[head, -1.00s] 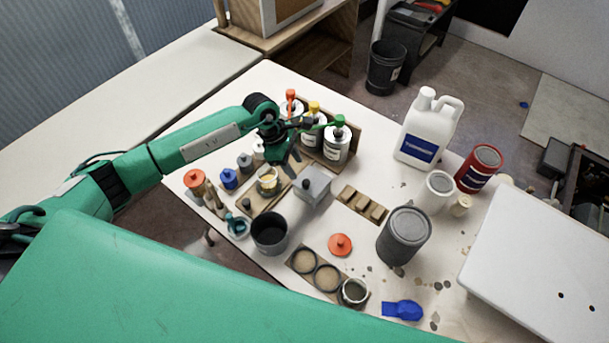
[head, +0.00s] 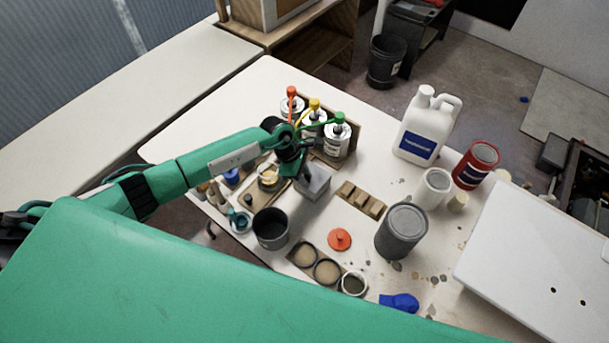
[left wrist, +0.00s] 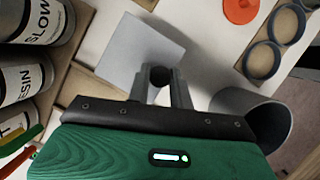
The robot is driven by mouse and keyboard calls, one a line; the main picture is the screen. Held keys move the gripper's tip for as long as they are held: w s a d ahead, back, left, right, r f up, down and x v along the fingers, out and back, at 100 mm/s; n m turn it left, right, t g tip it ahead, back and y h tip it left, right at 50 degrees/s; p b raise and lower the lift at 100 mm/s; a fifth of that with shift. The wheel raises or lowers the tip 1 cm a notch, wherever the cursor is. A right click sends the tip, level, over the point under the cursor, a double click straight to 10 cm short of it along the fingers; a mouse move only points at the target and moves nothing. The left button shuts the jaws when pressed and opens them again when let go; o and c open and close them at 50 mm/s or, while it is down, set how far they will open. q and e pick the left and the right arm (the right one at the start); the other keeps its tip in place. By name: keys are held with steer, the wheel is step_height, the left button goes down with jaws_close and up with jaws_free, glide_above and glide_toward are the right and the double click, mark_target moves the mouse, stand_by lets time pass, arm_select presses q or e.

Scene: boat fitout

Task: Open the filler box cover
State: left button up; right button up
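The filler box (head: 314,186) is a small grey box on the bench, its square lid flat on top. In the left wrist view the pale grey lid (left wrist: 130,52) fills the upper middle, with its dark round knob (left wrist: 160,76) near the lid's edge. My left gripper (head: 300,172) is at the knob, pointing down; it hides the knob in the head view. In the left wrist view its two fingers (left wrist: 160,84) stand on either side of the knob, very close to it. I cannot tell whether they press on it. My right gripper is not in view.
Bottles with red, yellow and green pump tops (head: 314,122) stand right behind the gripper. A dark pot (head: 270,229) is in front of the box, a wooden block rack (head: 361,200) to its right.

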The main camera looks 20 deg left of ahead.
arm_select(q)
jaws_close()
steer(key=shift+s+a, duration=0.2)
steer(key=shift+s, duration=0.25)
steer(key=s+a, duration=0.2)
steer(key=s, duration=0.4)
steer(key=shift+s+a, duration=0.2)
steer(key=shift+s, duration=0.2)
steer(key=o, duration=0.8)
jaws_free()
